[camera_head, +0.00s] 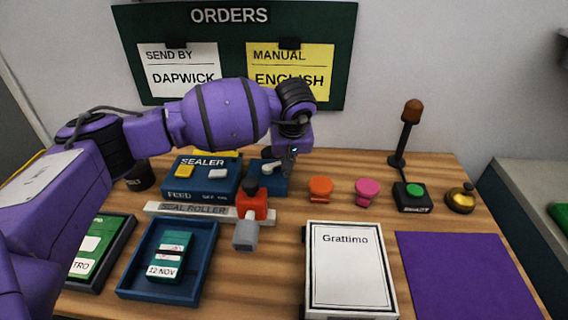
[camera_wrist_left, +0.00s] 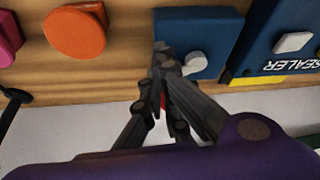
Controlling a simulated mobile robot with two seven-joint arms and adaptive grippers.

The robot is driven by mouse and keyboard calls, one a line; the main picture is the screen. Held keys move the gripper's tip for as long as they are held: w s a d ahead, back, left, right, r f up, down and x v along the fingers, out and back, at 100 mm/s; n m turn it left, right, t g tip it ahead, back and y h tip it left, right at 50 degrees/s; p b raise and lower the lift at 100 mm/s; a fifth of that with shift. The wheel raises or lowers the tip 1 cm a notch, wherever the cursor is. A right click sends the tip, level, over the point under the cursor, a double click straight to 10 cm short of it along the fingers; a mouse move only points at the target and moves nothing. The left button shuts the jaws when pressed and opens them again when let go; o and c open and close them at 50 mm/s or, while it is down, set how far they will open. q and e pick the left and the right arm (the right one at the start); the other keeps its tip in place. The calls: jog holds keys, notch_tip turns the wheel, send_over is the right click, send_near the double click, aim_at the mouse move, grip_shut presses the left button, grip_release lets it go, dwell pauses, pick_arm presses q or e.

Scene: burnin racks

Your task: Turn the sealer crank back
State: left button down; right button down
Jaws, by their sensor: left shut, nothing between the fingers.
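The blue sealer (camera_head: 207,180) stands at the back left of the table, with a yellow switch (camera_head: 184,171) and a pale switch (camera_head: 218,174) on top. Beside it on the right is a smaller blue box (camera_head: 272,182), partly hidden by my arm. The wrist view shows a pale grey lever (camera_wrist_left: 195,62) on that box, which may be the crank. My left gripper (camera_wrist_left: 163,50) is shut and empty, its tips over this box and close to the lever. I cannot tell whether they touch. It also shows in the head view (camera_head: 287,165). My right gripper is out of view.
Orange (camera_head: 321,188) and pink (camera_head: 367,190) stamps stand to the right. In front are a blue tray (camera_head: 209,262), a Grattimo board (camera_head: 350,265) and a purple mat (camera_head: 465,275).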

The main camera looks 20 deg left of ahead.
pick_arm(q)
jog(key=w+n+g, duration=0.1)
jog(key=n, duration=0.2)
jog(key=w+a+n+g+y, duration=0.1)
jog(key=w+n, duration=0.1)
jog(key=n, duration=0.1)
jog(key=w+n+g+y, duration=0.1)
jog(key=w+n, duration=0.1)
jog(key=n, duration=0.2)
jog(key=shift+w+a+b, duration=0.2)
jog(key=shift+b, duration=0.2)
jog(key=shift+w+a, duration=0.5)
jog(key=shift+a, duration=0.15)
jog(key=shift+w+a+n+g+y+b, duration=0.3)
jog(key=shift+a+n, duration=0.1)
jog(key=shift+n, duration=0.4)
jog(key=shift+w+a, duration=0.2)
jog(key=shift+a, duration=0.85)
